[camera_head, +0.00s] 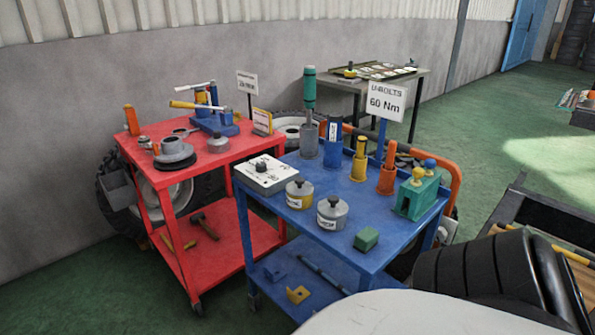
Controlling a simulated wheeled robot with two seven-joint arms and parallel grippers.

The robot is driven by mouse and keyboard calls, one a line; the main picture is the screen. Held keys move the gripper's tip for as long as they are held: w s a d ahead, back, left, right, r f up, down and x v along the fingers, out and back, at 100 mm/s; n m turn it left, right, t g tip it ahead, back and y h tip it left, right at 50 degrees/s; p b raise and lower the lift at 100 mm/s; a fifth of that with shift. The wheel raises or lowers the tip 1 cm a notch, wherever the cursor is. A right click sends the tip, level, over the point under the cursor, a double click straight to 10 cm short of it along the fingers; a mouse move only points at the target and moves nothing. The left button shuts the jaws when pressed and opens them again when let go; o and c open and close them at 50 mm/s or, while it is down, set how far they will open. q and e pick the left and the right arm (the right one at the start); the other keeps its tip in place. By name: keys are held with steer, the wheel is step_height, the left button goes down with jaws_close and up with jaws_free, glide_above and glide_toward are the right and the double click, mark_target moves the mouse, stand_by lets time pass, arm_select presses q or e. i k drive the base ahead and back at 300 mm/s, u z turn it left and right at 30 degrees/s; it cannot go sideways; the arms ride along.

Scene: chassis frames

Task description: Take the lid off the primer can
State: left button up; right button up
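Two metal cans with dark-knobbed lids stand on the blue cart (290,222). One can (299,195) has a yellowish label. The other can (332,213), nearer and to the right, has a white label. Both labels are too small to read surely, so I cannot tell which is the primer can. Both lids appear seated on top. A smaller grey can-like pot (218,143) with a knob stands on the red cart (205,170). Neither of my grippers is in view.
A white box (263,174) sits left of the cans, a green block (366,239) to their right. Upright tools, including a blue cylinder (333,142), stand behind them. A sign (386,100) reads "U-BOLTS 60 Nm". Black rounded shapes (490,268) fill the lower right.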

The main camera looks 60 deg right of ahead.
mark_target(330, 206)
steer(key=i, duration=1.4)
steer(key=z, duration=4.05)
